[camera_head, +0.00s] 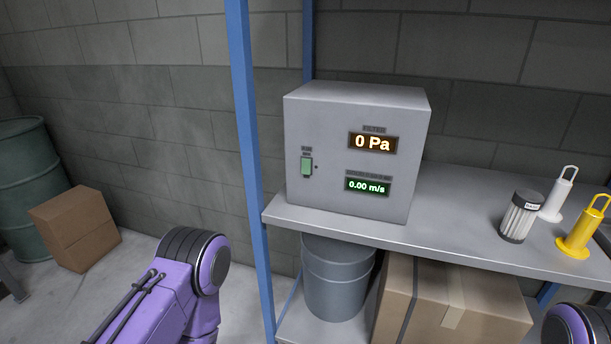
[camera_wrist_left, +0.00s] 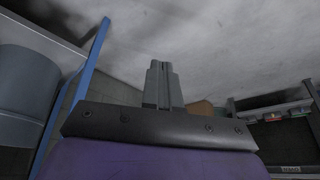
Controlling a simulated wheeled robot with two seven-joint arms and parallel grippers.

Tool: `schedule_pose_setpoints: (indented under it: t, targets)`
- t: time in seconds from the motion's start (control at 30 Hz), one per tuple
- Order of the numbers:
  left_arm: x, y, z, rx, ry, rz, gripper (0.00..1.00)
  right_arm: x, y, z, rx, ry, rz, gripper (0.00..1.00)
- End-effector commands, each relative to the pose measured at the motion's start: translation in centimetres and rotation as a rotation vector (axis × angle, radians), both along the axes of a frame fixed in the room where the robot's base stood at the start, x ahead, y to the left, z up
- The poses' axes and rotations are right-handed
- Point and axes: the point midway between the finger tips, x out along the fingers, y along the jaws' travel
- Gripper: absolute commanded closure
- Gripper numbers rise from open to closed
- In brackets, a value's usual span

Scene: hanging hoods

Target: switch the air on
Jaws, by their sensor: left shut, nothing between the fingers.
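A grey control box (camera_head: 350,150) stands on the grey shelf in the head view. My right gripper is not in view; only a bit of that arm shows at lower right.
A blue post (camera_head: 246,150) stands left of the box. A striped canister (camera_head: 521,216), a white handled piece (camera_head: 557,196) and a yellow one (camera_head: 584,232) stand on the shelf (camera_head: 460,215) at right. A grey drum (camera_head: 338,280) and carton (camera_head: 455,300) sit below.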

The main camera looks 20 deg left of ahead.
Motion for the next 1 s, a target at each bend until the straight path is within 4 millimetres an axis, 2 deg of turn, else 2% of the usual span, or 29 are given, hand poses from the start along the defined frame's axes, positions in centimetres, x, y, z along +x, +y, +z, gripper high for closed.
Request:
schedule_pose_setpoints:
  t: [0.07, 0.17, 0.2, 0.27, 0.3, 0.37, 0.4, 0.5, 0.6, 0.7, 1.0]
  targets:
    - [2.7, -1.9, 2.3, -0.112, -0.106, 0.155, 1.0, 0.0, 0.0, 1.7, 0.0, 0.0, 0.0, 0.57]
    - [9.7, -6.0, 8.1, -0.423, -0.345, 0.534, 1.0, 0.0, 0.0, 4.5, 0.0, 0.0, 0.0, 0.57]
    - [13.1, -7.6, 11.3, -0.587, -0.445, 0.702, 1.0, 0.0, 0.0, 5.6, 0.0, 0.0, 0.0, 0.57]
    - [18.0, -9.5, 16.8, -0.85, -0.573, 0.939, 1.0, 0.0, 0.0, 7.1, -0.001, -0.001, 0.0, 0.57]
    - [20.9, -10.4, 20.7, -1.026, -0.638, 1.074, 1.0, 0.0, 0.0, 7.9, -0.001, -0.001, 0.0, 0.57]
    - [24.5, -11.0, 26.5, -1.284, -0.709, 1.248, 1.0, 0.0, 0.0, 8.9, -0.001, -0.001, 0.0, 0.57]
    - [26.4, -11.1, 30.2, -1.446, -0.737, 1.341, 1.0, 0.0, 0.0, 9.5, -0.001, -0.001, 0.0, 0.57]
    - [29.6, -10.7, 38.0, -1.791, -0.756, 1.503, 1.0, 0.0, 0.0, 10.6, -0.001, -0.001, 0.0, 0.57]
    - [31.0, -10.1, 42.8, -2.018, -0.738, 1.585, 1.0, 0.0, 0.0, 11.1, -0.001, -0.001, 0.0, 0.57]
    - [31.5, -9.8, 44.8, -2.122, -0.72, 1.615, 1.0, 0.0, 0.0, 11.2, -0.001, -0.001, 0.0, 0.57]
    - [31.6, -9.7, 44.9, -2.135, -0.715, 1.622, 1.0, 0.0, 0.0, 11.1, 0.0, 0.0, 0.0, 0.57]
